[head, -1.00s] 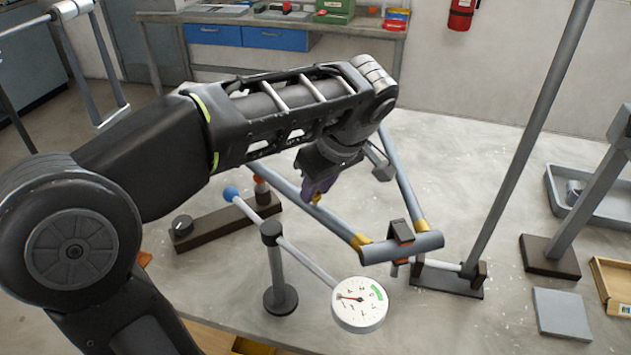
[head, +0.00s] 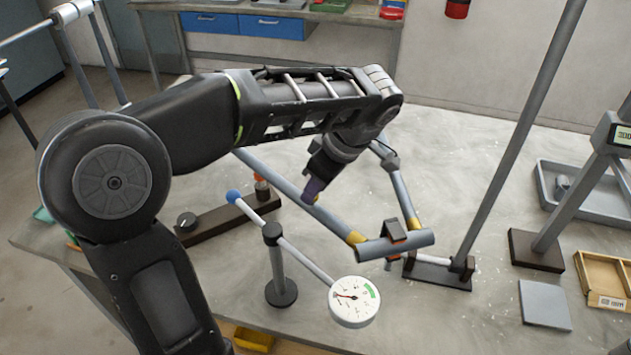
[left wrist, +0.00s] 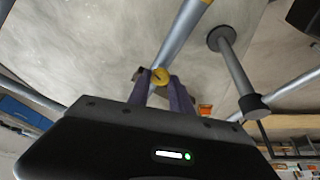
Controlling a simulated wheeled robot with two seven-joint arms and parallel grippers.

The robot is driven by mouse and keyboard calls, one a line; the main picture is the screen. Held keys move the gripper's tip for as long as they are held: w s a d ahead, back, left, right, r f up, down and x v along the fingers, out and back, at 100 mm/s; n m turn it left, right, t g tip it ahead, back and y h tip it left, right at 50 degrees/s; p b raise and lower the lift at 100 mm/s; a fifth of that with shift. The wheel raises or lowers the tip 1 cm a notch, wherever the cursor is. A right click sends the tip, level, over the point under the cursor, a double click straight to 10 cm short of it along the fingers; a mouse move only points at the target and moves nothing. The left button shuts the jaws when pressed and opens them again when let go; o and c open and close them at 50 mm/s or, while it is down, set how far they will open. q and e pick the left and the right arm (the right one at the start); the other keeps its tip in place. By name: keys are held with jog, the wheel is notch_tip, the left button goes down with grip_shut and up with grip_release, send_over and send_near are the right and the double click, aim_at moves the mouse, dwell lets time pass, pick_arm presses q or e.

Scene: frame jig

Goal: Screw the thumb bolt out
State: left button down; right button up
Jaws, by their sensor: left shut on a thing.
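The thumb bolt, a small yellow knob (left wrist: 160,76), shows between the purple fingertips in the left wrist view. My left gripper (left wrist: 163,84) is shut on it, beside a grey frame tube (left wrist: 183,35). In the head view my left gripper (head: 311,192) points down at the long left tube (head: 330,221) of the grey frame, and its fingers hide the bolt there. The frame's front tube (head: 405,246) joins the side tubes at yellow bands. My right gripper is not in view.
A dial gauge (head: 354,302) on a black-based stand (head: 281,292) is in front of the frame. A dark bar (head: 215,222) with a knob lies left. A leaning grey post (head: 520,135), a grey tray (head: 590,196) and a wooden box (head: 606,281) are right. The back tabletop is clear.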

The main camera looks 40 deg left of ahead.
pick_arm(q)
jog(key=shift+r+n+g+p, duration=0.2)
jog(key=shift+n+g+p, duration=0.4)
jog(key=shift+n+p, duration=1.35)
jog(key=n+p, duration=0.1)
jog(key=n+g+p, duration=0.1)
jog(key=p, duration=0.1)
jog(key=shift+w+f+h, duration=0.2)
jog(key=shift+h, duration=0.1)
jog(key=shift+f+n+p, duration=0.1)
jog(key=shift+n+p, duration=0.25)
jog(key=shift+p, duration=0.15)
jog(key=c, duration=1.1)
grip_release()
jog(key=shift+w, duration=0.1)
jog(key=shift+c, duration=0.2)
jog(key=shift+a, duration=0.1)
